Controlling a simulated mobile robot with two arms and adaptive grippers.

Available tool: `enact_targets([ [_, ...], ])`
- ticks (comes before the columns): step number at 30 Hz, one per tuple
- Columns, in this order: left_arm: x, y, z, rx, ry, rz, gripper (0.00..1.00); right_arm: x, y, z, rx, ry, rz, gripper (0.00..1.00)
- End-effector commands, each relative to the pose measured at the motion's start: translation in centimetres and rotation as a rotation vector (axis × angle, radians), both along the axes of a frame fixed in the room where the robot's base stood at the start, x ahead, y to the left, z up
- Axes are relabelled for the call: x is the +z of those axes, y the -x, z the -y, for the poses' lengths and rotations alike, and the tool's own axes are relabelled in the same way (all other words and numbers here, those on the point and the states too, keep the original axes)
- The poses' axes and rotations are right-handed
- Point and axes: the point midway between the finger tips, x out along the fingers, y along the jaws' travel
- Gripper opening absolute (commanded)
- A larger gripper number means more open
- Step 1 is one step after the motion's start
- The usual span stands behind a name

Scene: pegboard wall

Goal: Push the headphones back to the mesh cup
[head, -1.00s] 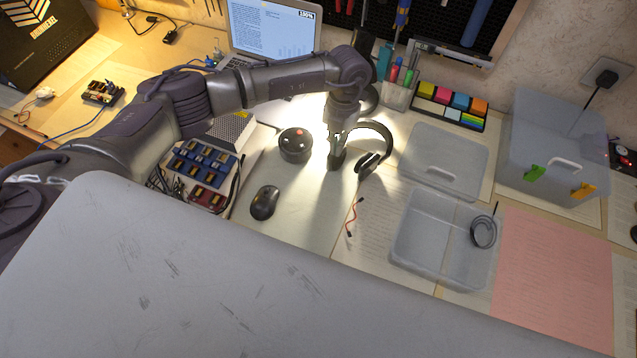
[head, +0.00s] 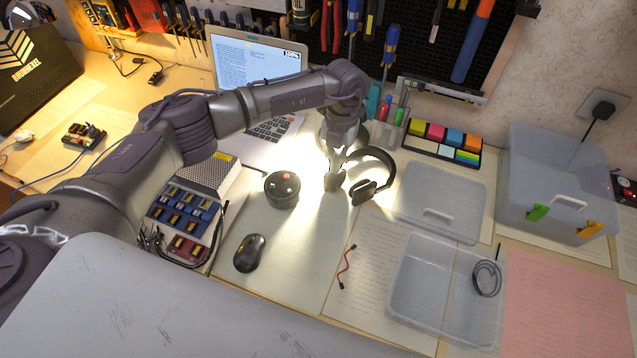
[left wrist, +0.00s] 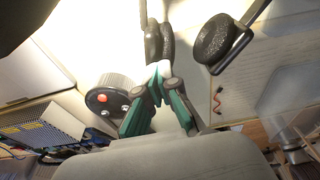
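The black headphones (head: 385,160) lie on the desk right of my left gripper in the head view, with the band arching toward the pen cup. In the left wrist view, one ear cup (left wrist: 215,40) is at the upper right and the other ear cup (left wrist: 153,42) is just beyond the fingertips. My left gripper (head: 335,182) points down beside the headphones. Its teal fingers (left wrist: 160,78) converge at the tips, seemingly touching or nearly touching the near ear cup. The mesh cup (head: 393,125), holding pens, stands behind the headphones, partly hidden. My right gripper is out of view.
A round black device (head: 282,188) and a mouse (head: 249,253) lie to the left. A laptop (head: 257,65) stands behind my arm. A clear lid (head: 440,200), an open tray (head: 415,300) and sticky notes (head: 445,140) are to the right.

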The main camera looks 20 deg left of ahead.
Motion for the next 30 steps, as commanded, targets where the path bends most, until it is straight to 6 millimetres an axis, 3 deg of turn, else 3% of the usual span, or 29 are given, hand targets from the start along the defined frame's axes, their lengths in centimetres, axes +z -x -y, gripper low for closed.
enact_targets([
  [5, 1.1, -0.3, 0.1, -0.001, 0.001, 0.003, 0.00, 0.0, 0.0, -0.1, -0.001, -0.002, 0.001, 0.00],
  [18, 9.3, -1.7, 0.2, 0.000, -0.001, 0.003, 0.00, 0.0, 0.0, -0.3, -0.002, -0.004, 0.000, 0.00],
  [24, 11.0, -2.0, 0.2, -0.001, -0.002, 0.000, 0.00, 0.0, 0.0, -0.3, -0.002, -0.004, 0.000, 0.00],
  [30, 11.1, -2.0, 0.2, -0.001, -0.002, -0.001, 0.00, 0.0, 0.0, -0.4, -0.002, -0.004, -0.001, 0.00],
])
